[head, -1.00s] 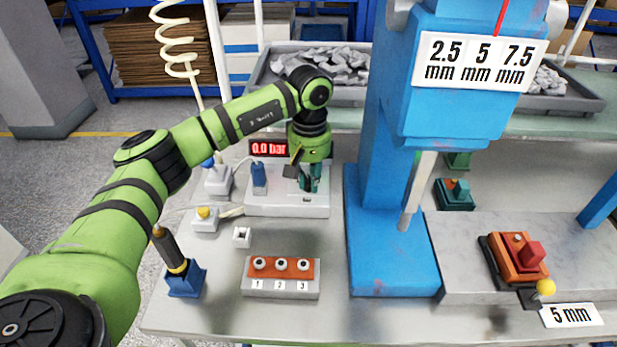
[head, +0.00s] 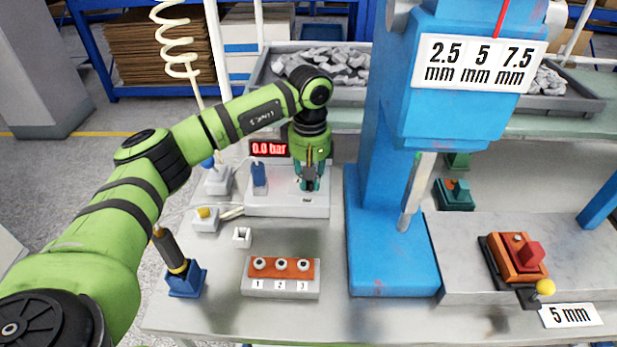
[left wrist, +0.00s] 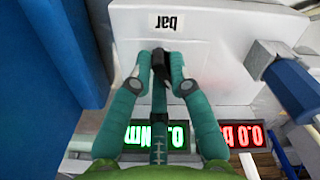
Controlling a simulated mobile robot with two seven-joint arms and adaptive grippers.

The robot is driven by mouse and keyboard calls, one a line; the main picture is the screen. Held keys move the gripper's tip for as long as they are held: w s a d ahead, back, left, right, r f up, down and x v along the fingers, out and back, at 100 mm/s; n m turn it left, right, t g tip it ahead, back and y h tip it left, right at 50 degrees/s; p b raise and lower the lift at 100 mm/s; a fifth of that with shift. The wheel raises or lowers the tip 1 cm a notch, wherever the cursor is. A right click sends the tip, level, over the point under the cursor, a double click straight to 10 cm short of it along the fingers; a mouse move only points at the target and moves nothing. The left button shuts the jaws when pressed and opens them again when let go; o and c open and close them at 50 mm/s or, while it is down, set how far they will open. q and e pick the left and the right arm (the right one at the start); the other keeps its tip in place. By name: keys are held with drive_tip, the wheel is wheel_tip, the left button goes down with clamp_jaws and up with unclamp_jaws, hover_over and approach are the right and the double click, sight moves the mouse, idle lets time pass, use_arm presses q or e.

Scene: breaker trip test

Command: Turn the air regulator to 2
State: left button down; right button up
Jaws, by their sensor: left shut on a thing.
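My left gripper (head: 311,184) points down over the right part of a white panel box (head: 262,208). The knob's scale and pointer cannot be read. The red display (head: 268,149) behind the box reads 0.0 bar. My right gripper is not in view.
A blue part (head: 259,178) stands on the box left of the gripper. A blue press column (head: 385,220) rises close on the right.

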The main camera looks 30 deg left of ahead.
use_arm(q)
drive_tip(key=shift+w+a+r, duration=0.1)
drive_tip(key=shift+a, duration=0.25)
drive_tip(key=shift+n, duration=1.1)
drive_tip(key=c, duration=1.1)
unclamp_jaws()
drive_tip(key=shift+n, duration=0.3)
drive_tip(key=shift+a, duration=0.15)
